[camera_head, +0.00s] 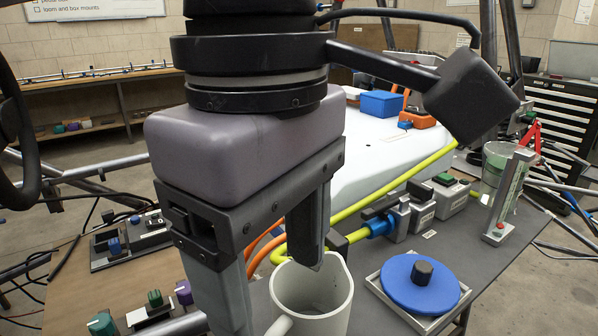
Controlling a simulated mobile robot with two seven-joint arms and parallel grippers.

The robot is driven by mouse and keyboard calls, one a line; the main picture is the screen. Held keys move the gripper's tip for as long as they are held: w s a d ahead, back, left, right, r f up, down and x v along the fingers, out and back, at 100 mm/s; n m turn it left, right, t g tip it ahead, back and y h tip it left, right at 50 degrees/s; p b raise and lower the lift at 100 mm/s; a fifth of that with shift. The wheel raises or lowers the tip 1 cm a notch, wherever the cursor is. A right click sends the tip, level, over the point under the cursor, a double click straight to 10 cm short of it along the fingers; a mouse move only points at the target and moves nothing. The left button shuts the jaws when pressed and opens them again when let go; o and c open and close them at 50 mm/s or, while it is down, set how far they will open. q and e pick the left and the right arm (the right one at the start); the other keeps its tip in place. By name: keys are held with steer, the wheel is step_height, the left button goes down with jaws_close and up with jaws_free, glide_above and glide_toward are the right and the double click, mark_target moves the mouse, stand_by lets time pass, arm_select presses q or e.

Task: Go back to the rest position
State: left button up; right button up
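One gripper of mine, taken as the left (271,300), fills the left middle of the head view, with its arm coming down from the top. Its two fingers point down and stand wide apart, and nothing shows clamped between them. The near finger runs out of the bottom edge, so its tip is hidden. The far fingertip overlaps the rim of a white mug (335,304) in the picture. I cannot tell whether it touches the mug. The mug stands upright, its handle toward the lower left. My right gripper is not in view.
A blue disc with a black knob (405,292) sits on a square tray (447,316) right of the mug. A yellow-green hose (392,188) ends near grey connectors (420,208). A glass (493,168) and a grey upright block (508,200) stand farther right. Switch boxes (128,240) lie left.

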mark_target(277, 328)
arm_select(q)
step_height(277, 328, down, 12)
steer(key=shift+w+r+b, duration=0.1)
steer(key=shift+r+b, duration=0.05)
steer(key=shift+b, duration=1.1)
step_height(277, 328, up, 3)
steer(key=shift+f+p, duration=0.2)
steer(key=shift+p, duration=0.35)
steer(key=shift+r, duration=0.55)
steer(key=shift+f, duration=0.15)
